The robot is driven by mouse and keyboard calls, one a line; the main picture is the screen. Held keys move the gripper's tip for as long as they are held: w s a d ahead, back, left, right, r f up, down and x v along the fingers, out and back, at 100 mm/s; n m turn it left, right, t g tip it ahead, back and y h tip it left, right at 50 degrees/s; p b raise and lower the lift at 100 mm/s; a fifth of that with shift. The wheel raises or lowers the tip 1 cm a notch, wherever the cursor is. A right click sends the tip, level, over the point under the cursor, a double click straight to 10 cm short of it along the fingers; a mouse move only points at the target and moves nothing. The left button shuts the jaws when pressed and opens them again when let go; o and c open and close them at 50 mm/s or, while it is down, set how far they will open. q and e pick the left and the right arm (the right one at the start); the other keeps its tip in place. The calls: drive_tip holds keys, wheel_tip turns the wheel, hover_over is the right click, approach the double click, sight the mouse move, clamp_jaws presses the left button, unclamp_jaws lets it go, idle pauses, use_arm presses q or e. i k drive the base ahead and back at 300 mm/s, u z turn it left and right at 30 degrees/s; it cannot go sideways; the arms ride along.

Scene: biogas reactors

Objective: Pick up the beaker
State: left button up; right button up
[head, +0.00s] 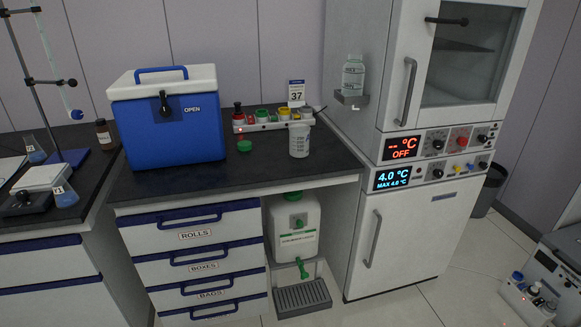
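A translucent white beaker (299,141) with faint markings stands upright on the dark bench top (270,172), close to its right end. It is in front of a rack of colored-lid bottles (262,123). Neither of my grippers is in the head view, so nothing is seen touching the beaker.
A blue cool box (170,128) stands left of the beaker, with a green cap (244,146) between them. A tall white cabinet (398,225) borders the bench on the right. Drawers (195,236) and a white canister (294,232) are below. The floor in front is partly clear.

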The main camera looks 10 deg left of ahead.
sight(299, 133)
drive_tip(key=z, duration=0.9)
drive_tip(key=i, duration=1.05)
drive_tip(key=u, duration=0.4)
